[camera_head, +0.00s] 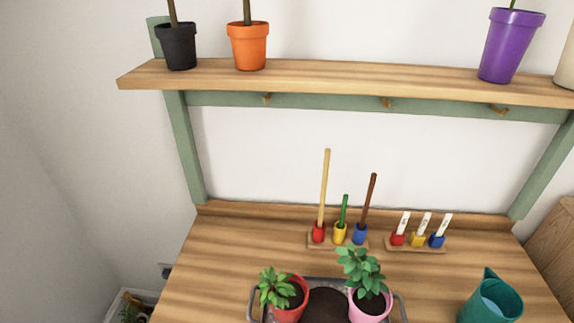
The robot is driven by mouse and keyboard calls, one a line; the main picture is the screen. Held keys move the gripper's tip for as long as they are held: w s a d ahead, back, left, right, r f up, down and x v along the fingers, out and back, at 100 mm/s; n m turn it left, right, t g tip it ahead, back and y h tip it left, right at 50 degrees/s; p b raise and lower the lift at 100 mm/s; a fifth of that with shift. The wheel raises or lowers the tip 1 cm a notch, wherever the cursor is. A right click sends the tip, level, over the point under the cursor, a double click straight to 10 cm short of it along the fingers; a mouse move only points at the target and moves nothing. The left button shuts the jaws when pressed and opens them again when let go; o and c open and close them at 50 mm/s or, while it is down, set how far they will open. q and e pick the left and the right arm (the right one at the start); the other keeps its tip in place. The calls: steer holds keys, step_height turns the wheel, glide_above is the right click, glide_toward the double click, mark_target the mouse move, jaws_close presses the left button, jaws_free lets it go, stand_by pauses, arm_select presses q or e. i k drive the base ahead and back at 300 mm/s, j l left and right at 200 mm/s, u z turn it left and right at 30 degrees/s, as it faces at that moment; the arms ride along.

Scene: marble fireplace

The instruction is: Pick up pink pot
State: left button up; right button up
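The pink pot (369,307) stands in a grey metal tray (252,306) at the bottom middle of the head view. It holds dark soil and a leafy green plant (362,270). The pot's lower part is cut off by the picture's bottom edge. A red pot (291,313) with a green plant stands to its left in the same tray, with a patch of dark soil (328,303) between them. Neither of my grippers shows in the head view.
A teal watering can (490,299) stands right of the tray. Behind the tray are wooden holders with colored sticks (340,233) and white labels (418,238). A shelf (330,79) above carries black, orange and purple pots. The wooden tabletop (215,265) is clear at left.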

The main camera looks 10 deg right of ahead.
mark_target(371, 300)
steer(key=l+z, duration=0.1)
steer(key=z, duration=0.95)
